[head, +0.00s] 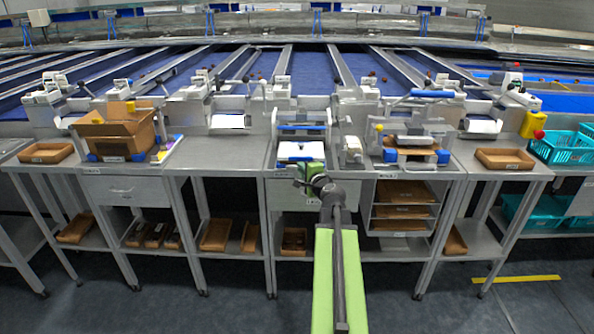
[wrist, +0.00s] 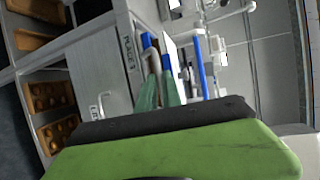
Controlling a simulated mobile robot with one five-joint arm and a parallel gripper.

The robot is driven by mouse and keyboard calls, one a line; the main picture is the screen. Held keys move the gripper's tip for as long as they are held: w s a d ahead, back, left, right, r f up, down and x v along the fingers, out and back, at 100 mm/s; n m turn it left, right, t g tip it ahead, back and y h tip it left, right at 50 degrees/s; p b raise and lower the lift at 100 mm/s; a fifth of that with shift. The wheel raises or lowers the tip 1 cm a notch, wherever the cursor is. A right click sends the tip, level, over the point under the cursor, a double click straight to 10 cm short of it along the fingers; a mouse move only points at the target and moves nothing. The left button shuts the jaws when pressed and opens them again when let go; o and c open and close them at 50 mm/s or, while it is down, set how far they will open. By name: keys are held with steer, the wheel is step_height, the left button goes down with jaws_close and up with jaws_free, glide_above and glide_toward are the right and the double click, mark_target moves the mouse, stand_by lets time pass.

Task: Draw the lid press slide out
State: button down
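A press-like station with a long blue handle (head: 432,93) stands on the right bench. Low in its frame lies a tan carton (head: 411,141) between blue blocks; I cannot tell for certain which part is the slide. My gripper (head: 304,178) is at the front edge of the middle bench, well left of that station.
An open cardboard box (head: 117,129) stands on the left bench. Tan trays (head: 46,153) lie on the bench tops and shelves. A drawer front with a handle (wrist: 100,105) is left of my fingers. Teal baskets (head: 566,147) are far right. The floor in front is clear.

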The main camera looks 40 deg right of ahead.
steer(key=shift+s+a, duration=0.1)
steer(key=c, duration=1.5)
jaws_free()
steer(key=shift+a, duration=0.1)
steer(key=shift+a, duration=0.1)
